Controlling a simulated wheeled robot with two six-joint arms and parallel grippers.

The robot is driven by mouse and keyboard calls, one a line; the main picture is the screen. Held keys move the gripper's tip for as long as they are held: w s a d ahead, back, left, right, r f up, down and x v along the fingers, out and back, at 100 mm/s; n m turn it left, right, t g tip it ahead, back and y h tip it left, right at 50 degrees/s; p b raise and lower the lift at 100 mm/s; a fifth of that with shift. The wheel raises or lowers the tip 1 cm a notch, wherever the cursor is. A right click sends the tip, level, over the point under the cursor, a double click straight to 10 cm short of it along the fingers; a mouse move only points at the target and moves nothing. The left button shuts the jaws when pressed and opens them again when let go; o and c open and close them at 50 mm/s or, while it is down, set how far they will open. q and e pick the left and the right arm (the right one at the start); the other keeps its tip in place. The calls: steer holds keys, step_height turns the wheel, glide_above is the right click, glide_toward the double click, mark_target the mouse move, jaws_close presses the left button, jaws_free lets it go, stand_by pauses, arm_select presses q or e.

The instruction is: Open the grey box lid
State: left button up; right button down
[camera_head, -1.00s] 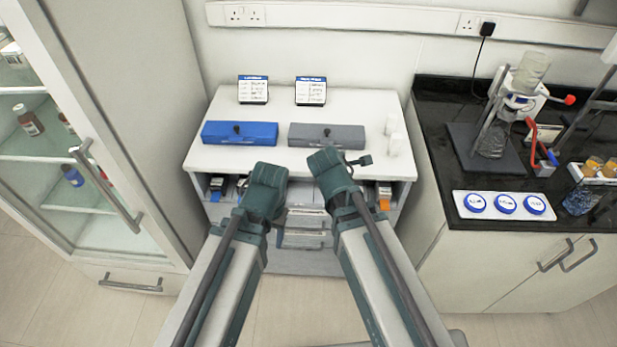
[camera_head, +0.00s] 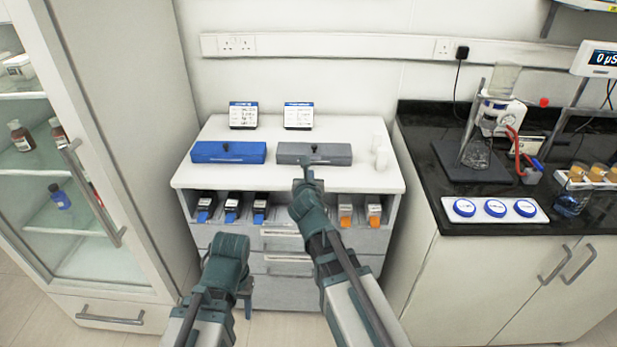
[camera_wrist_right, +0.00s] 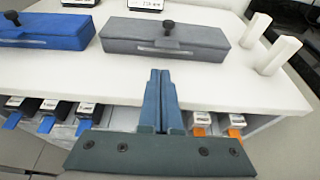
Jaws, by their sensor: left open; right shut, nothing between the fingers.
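The grey box (camera_head: 330,155) lies on the white cabinet top, its lid shut, with a black knob (camera_head: 314,148) on top. In the right wrist view the grey box (camera_wrist_right: 200,40) shows its front face and its black knob (camera_wrist_right: 168,25). My right gripper (camera_head: 309,172) is shut and empty, just in front of the grey box; in the right wrist view its closed fingers (camera_wrist_right: 159,75) point at the box with a gap between. My left gripper (camera_head: 242,288) is lower, in front of the cabinet drawers; its fingers are mostly hidden behind the wrist.
A blue box (camera_head: 228,154) with its own knob lies left of the grey box. Two sign cards (camera_head: 298,116) stand behind. Below, a shelf (camera_head: 287,206) holds several blue- and orange-tipped items. A glass-door cabinet (camera_head: 110,130) is at the left.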

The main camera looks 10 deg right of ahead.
mark_target(314, 148)
steer(key=b+x, duration=0.2)
steer(key=x, duration=0.6)
